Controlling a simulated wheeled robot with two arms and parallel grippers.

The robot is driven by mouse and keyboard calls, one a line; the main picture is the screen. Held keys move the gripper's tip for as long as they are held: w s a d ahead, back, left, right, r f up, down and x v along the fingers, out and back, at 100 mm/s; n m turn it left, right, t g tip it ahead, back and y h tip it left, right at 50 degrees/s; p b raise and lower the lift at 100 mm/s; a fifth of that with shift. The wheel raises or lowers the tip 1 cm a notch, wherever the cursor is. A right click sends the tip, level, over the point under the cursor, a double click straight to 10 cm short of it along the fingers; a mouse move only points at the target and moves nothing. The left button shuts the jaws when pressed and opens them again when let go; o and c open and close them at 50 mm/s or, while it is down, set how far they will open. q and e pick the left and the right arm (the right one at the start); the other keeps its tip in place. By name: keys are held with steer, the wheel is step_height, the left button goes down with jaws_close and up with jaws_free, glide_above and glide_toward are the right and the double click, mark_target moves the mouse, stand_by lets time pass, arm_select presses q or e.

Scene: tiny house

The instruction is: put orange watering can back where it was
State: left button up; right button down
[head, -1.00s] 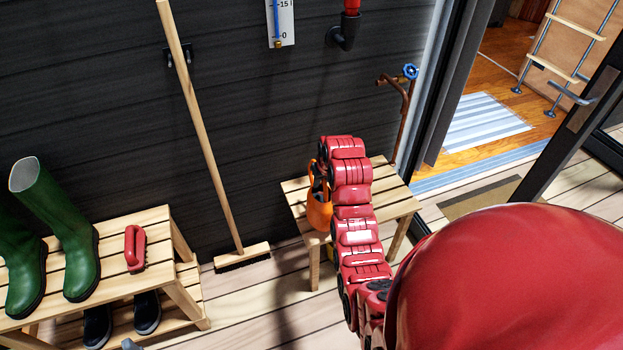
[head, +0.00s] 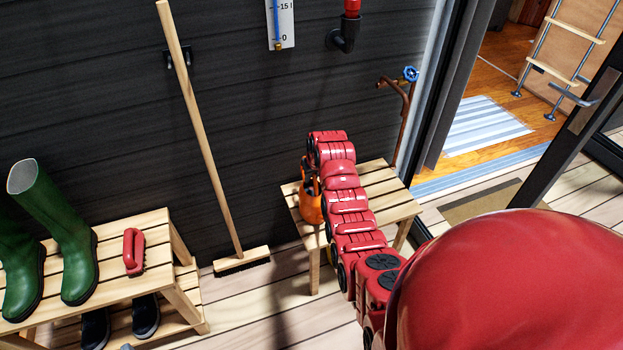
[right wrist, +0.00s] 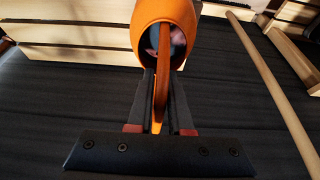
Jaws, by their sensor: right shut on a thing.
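The orange watering can (head: 311,207) is at the left end of the small slatted bench (head: 385,190) in the head view, partly hidden by my right arm. It also shows in the right wrist view (right wrist: 167,20), with its open mouth facing the camera. My right gripper (right wrist: 158,95) is shut on the can's thin orange handle, which runs between the two dark fingers. In the head view this gripper is mostly hidden behind the arm. I cannot tell whether the can touches the bench. My left gripper is not in view.
A broom (head: 205,140) leans on the dark wall left of the bench. A shoe rack (head: 160,235) with green boots (head: 65,230) and a red brush (head: 133,250) stands further left. A pipe with a blue-handled tap (head: 410,75) rises behind the bench. An open doorway is at right.

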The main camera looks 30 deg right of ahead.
steer(key=shift+f, duration=0.2)
steer(key=c, duration=0.8)
jaws_free()
steer(key=shift+f, duration=0.1)
steer(key=shift+c, duration=0.2)
